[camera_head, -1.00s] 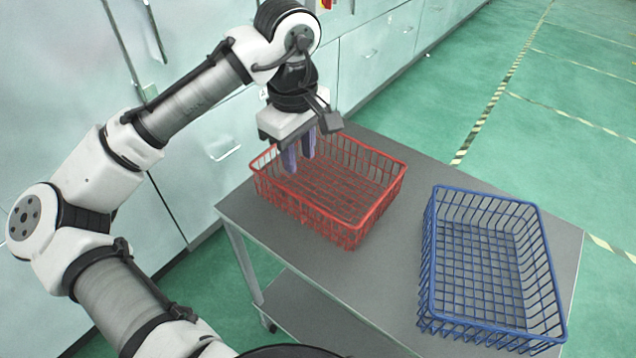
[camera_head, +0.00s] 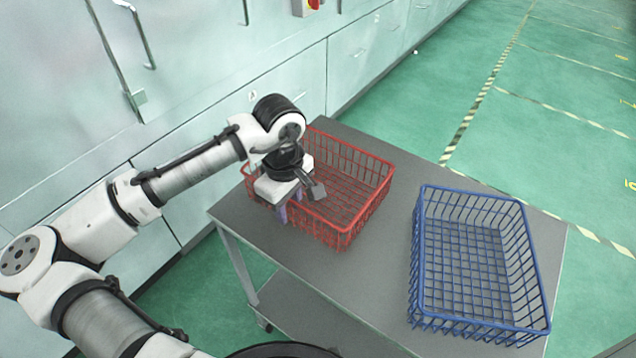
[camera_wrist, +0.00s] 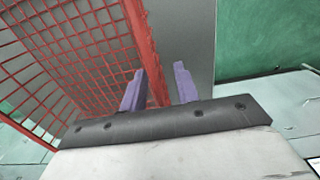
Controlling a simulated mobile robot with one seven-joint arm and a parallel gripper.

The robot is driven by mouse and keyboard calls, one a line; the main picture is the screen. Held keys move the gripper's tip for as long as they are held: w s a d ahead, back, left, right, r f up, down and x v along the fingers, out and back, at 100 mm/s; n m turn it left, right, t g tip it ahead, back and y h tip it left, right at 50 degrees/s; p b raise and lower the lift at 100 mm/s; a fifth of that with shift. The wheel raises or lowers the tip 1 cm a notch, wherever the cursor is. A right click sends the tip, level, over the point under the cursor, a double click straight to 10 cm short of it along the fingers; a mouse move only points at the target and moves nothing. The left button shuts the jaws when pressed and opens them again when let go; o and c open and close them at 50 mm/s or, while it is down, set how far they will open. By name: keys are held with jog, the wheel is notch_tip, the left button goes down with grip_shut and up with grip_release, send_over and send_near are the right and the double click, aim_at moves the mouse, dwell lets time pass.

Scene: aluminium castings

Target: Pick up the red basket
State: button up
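The red wire basket (camera_head: 345,215) sits upright on the grey table, to the left of the blue basket. In the head view my gripper (camera_head: 289,205) is low over the basket's near-left side, and my wrist hides part of that rim. The wrist view shows the red basket (camera_wrist: 85,55) at the left. Its rim runs between my two purple fingers (camera_wrist: 160,72), one on the inner side and one on the outer side. The fingers are apart, with a clear gap between the rim and the right finger. The basket looks empty.
A blue wire basket (camera_head: 478,262) stands on the right part of the grey table (camera_head: 380,270). Pale cabinets (camera_head: 190,70) with handles line the left and back. Green floor (camera_head: 560,130) with striped tape lies free to the right.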

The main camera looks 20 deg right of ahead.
jog(key=shift+f, duration=0.8)
grip_shut()
jog(key=shift+r, duration=0.2)
